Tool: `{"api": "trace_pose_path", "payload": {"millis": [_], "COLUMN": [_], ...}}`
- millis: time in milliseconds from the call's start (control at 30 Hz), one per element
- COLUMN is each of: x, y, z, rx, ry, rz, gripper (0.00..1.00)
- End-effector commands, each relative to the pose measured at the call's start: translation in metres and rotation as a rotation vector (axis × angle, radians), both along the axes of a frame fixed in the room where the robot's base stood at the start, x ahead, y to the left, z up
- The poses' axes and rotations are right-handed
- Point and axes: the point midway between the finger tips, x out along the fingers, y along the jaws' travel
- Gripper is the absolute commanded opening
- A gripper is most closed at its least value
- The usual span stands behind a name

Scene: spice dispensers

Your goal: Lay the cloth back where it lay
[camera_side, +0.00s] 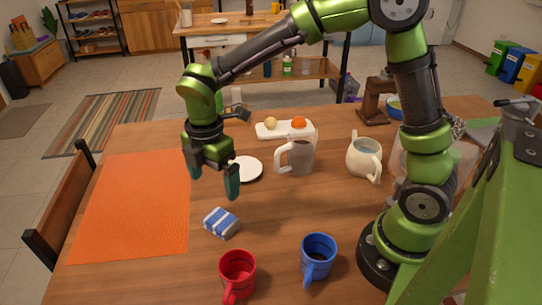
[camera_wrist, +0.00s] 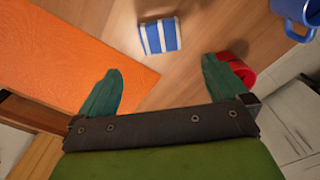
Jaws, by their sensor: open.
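A small folded cloth (camera_side: 221,223) with blue and white stripes lies on the wooden table (camera_side: 150,278), just right of the orange mat (camera_side: 135,205). In the wrist view the cloth (camera_wrist: 160,36) shows at the top, ahead of the fingertips and roughly centred between them. My gripper (camera_side: 213,177) is open and empty, above the table and behind the cloth as seen from the side. Its two green fingers (camera_wrist: 162,70) are wide apart in the wrist view and do not touch the cloth.
A red mug (camera_side: 238,274) and a blue mug (camera_side: 318,258) stand at the front. A white saucer (camera_side: 248,169), a grey-brown mug (camera_side: 297,158) and a cream pitcher (camera_side: 365,158) stand farther back. A white tray (camera_side: 270,131) holds fruit. The orange mat is bare.

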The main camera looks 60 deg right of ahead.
Motion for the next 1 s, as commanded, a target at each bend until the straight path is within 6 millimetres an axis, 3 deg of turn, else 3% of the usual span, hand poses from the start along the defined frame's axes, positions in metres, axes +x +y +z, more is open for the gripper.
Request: {"api": "trace_pose_path", "payload": {"millis": [133, 267, 400, 600, 800, 1000], "x": [-0.004, -0.019, -0.049, -0.097, -0.128, -0.137], "y": [-0.006, -0.026, -0.057, -0.093, -0.109, -0.112], "z": [0.015, 0.039, 0.072, 0.102, 0.111, 0.112], "rx": [0.0, 0.015, 0.104, 0.363, 0.626, 0.721], "ry": [-0.022, -0.096, -0.206, -0.299, -0.277, -0.248], "rz": [-0.063, -0.304, -0.726, -1.329, -1.724, -1.847], "gripper": [1.0, 1.0, 1.0, 1.0, 1.0, 1.0]}}
